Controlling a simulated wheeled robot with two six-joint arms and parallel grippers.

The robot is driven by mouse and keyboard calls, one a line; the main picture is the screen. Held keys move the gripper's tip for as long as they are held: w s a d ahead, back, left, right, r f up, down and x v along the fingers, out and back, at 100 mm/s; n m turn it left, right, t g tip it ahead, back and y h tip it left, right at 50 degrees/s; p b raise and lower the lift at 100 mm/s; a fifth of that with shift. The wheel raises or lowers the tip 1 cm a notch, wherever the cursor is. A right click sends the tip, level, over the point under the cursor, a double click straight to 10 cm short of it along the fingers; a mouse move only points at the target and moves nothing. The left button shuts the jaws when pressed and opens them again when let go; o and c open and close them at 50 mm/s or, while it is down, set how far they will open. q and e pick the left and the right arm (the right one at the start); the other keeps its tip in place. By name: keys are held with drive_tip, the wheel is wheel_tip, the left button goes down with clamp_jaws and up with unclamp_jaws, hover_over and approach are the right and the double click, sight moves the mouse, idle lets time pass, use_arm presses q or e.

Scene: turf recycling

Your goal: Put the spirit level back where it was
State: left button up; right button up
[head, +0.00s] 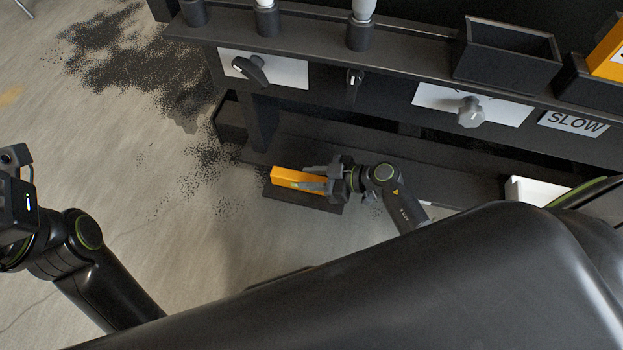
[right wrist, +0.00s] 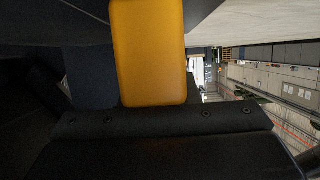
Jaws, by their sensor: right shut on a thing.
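The spirit level, a yellow-orange bar (head: 283,177), is low by the dark bench, just above or on a small dark ledge (head: 318,203); I cannot tell if it touches. My right gripper (head: 318,181) is shut on it, with the bar sticking out to the left of the fingers. In the right wrist view the orange end of the bar (right wrist: 148,55) fills the upper middle. My left arm is at the left edge, and its gripper (head: 14,205) is partly cut off, so its fingers are unclear.
A dark bench with knobs (head: 471,112) and a "SLOW" label (head: 573,123) runs along the back. Black bins (head: 507,65) stand on its shelf, one with an orange item (head: 607,52). A white box (head: 535,190) is at the right. Black granules (head: 110,55) are scattered on the floor.

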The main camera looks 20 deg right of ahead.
drive_tip(key=shift+f, duration=0.1)
idle(0.3)
drive_tip(key=shift+f, duration=0.1)
drive_tip(key=o, duration=1.1)
